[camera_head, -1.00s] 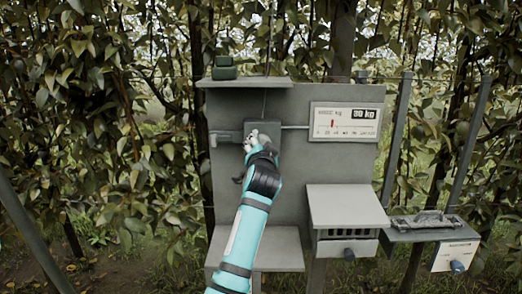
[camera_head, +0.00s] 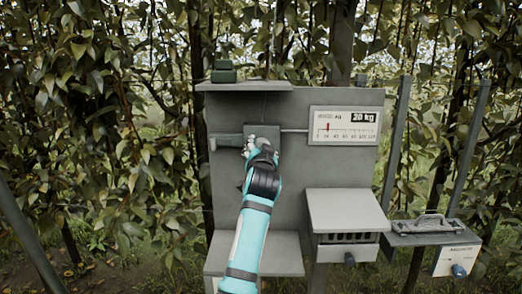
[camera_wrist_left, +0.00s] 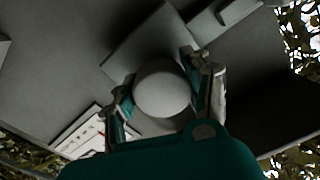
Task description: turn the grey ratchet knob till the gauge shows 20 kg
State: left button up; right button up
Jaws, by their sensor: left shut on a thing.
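The grey ratchet knob (camera_wrist_left: 163,88) shows in the left wrist view as a round grey disc between the two fingers of my left gripper (camera_wrist_left: 165,85). The gripper is shut on it. In the head view my left gripper (camera_head: 258,146) is at the grey ratchet box (camera_head: 266,131) on the upright board, and it hides the knob there. The gauge (camera_head: 344,126) is a white panel to the right of the box. Its readout says 20 kg, and its red pointer stands near the left part of the scale. My right gripper is not in view.
A grey board (camera_head: 290,180) carries these parts, with a small green object (camera_head: 223,72) on its top shelf (camera_head: 243,86). A grey hooded box (camera_head: 347,209) juts out at lower right, with a tray-like unit (camera_head: 433,227) beyond it. Leafy vines surround the board.

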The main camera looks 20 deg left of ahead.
pick_arm(q)
jog(key=o, duration=0.9)
jog(key=shift+f, duration=0.2)
jog(key=shift+o, duration=1.4)
jog(key=shift+r, duration=0.1)
jog(key=v, duration=0.7)
jog(key=shift+s, duration=0.25)
